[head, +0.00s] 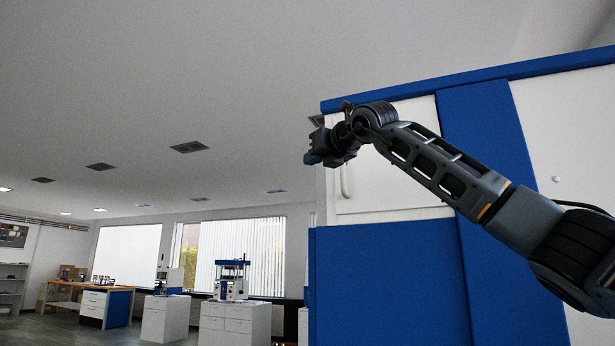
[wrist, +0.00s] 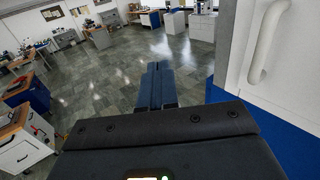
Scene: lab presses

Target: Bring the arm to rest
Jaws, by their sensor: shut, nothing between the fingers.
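My gripper (head: 318,158) is at the end of my raised arm, which reaches in from the right in the head view, in front of a tall blue and white cabinet (head: 390,275). In the wrist view my gripper (wrist: 156,68) points out over the floor, its two fingers together with nothing between them. The cabinet's white door handle (wrist: 268,40) is close to the right of the gripper in the wrist view. In the head view the handle (head: 345,181) is partly hidden behind the gripper.
White cabinets (head: 235,320) with lab presses on top stand by the windows. A workbench (head: 105,305) with a blue side is at the far left. In the wrist view the grey tiled floor (wrist: 110,75) ahead is open, with benches along the left.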

